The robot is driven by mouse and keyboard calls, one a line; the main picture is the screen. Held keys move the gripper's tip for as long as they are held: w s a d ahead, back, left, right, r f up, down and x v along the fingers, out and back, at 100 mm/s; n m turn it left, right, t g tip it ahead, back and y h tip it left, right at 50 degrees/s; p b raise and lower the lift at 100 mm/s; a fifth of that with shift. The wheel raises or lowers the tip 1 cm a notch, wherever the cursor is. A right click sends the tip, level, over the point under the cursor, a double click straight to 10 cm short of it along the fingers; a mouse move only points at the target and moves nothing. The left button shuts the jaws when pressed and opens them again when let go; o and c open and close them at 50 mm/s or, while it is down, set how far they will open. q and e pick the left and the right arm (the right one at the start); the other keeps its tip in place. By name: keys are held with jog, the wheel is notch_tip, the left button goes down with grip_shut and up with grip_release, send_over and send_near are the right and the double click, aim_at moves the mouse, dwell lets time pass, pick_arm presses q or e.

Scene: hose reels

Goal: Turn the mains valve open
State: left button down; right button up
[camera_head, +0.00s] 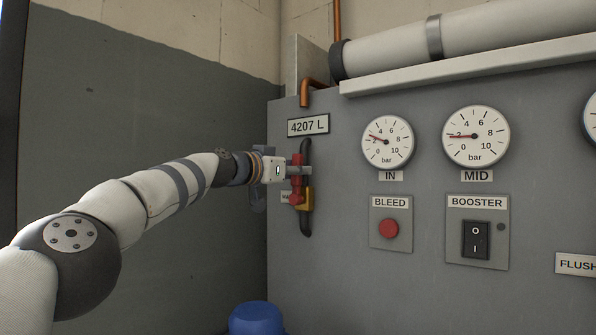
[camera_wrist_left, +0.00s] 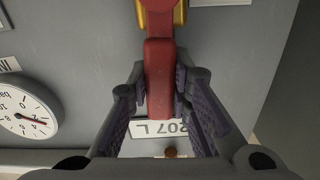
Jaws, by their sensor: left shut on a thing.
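The mains valve has a red lever (camera_head: 297,162) on a brass body (camera_head: 308,197), set in a dark vertical pipe on the grey panel. The lever points upward, roughly along the pipe. My left gripper (camera_head: 300,170) reaches in from the left and is shut on the lever. In the left wrist view, the red lever (camera_wrist_left: 159,75) lies between the two finger pads, and the brass body (camera_wrist_left: 180,14) shows at the top edge. A small label beside the valve is mostly hidden by my gripper. My right gripper is not in view.
The "4207 L" plate (camera_head: 308,125) sits just above the valve. The IN gauge (camera_head: 387,142), the MID gauge (camera_head: 475,136), the red BLEED button (camera_head: 389,228) and the BOOSTER switch (camera_head: 476,240) are to the right. A blue object (camera_head: 256,318) stands below.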

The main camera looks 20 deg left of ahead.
pick_arm(q)
jog(key=shift+a+n, duration=0.25)
jog(key=shift+n, duration=0.15)
dwell(0.3)
jog(key=c, duration=1.4)
grip_release()
jog(key=shift+w, duration=0.1)
jog(key=shift+c, duration=0.2)
jog(key=shift+a, duration=0.1)
jog(key=v, duration=1.2)
